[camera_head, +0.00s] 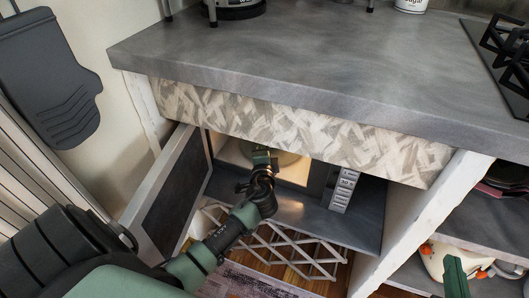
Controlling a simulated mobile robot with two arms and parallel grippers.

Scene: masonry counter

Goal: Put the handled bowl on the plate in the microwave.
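The microwave (343,192) stands in the cabinet under the counter. Its door (178,195) is open to the left and the inside is lit. A pale round plate (287,158) shows partly inside, behind my gripper. My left gripper (262,160) is at the microwave opening, in front of the plate; its fingers are dark and small.
The grey counter (300,60) overhangs the microwave. A white cabinet side wall (425,220) separates the microwave from shelves (480,225) on the right. A white lattice rack (290,252) lies below the opening. A dark oven mitt (50,75) hangs at left.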

